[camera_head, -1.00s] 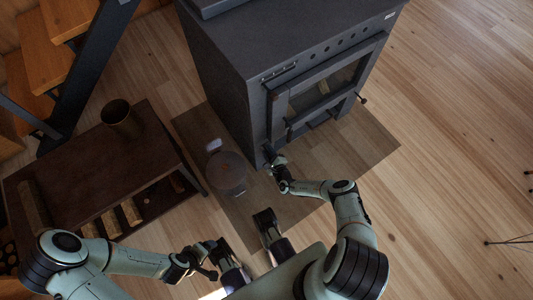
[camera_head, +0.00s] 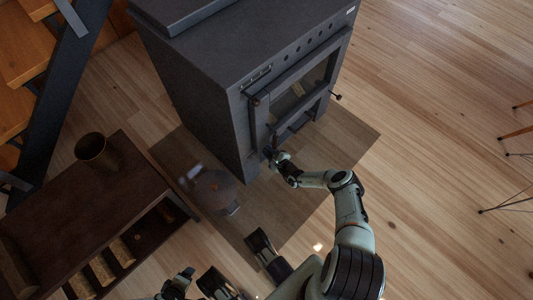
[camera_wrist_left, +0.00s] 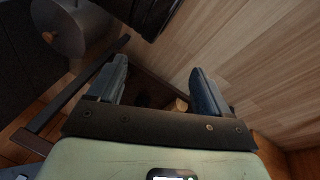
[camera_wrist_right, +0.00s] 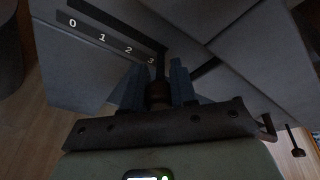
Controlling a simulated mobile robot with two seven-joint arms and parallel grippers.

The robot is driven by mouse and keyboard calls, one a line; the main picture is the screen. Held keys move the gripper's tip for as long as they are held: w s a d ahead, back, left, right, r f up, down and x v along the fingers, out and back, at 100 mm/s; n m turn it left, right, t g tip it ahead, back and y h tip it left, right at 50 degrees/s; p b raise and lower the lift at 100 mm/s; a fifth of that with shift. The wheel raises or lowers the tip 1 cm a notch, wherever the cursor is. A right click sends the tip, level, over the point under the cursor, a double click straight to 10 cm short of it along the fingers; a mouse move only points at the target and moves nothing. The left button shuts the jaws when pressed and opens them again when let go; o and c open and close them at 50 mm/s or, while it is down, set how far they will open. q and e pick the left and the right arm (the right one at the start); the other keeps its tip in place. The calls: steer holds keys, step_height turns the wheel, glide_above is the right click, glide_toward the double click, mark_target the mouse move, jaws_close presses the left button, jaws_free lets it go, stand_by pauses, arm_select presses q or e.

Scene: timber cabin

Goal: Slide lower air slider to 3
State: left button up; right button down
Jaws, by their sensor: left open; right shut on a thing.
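The dark stove (camera_head: 215,70) stands in the upper middle of the head view. In the right wrist view, its lower air slider scale (camera_wrist_right: 110,40) reads 0, 1, 2, 3. My right gripper (camera_wrist_right: 158,88) is shut on the slider knob (camera_wrist_right: 158,97), just below the 3 mark; the knob is partly hidden between the fingers.
A dark low bench (camera_head: 85,215) with a metal cup (camera_head: 92,148) and logs inside stands at left. A round pot-like object (camera_head: 213,188) sits on the floor plate (camera_head: 325,165) before the stove. Wooden floor at right is mostly free.

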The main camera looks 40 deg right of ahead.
steer(key=c, duration=0.9)
jaws_free()
steer(key=shift+d, duration=0.45)
steer(key=shift+a, duration=0.1)
steer(key=shift+s+a+r+p, duration=0.1)
steer(key=shift+s+r+p, duration=0.15)
steer(key=shift+s, duration=0.2)
arm_select(q)
steer(key=s+d+r+g+h+p, duration=0.1)
steer(key=s+d+r+g+p, duration=0.2)
steer(key=s+r+p, duration=0.3)
steer(key=s+d+r, duration=0.1)
steer(key=s, duration=0.3)
steer(key=shift+d+r+m+h, duration=0.25)
steer(key=shift+d+m+h, duration=0.05)
steer(key=shift+d+m, duration=0.1)
arm_select(e)
steer(key=v, duration=1.2)
steer(key=shift+s, duration=0.25)
arm_select(q)
steer(key=shift+w, duration=0.1)
arm_select(e)
steer(key=shift+a, duration=0.1)
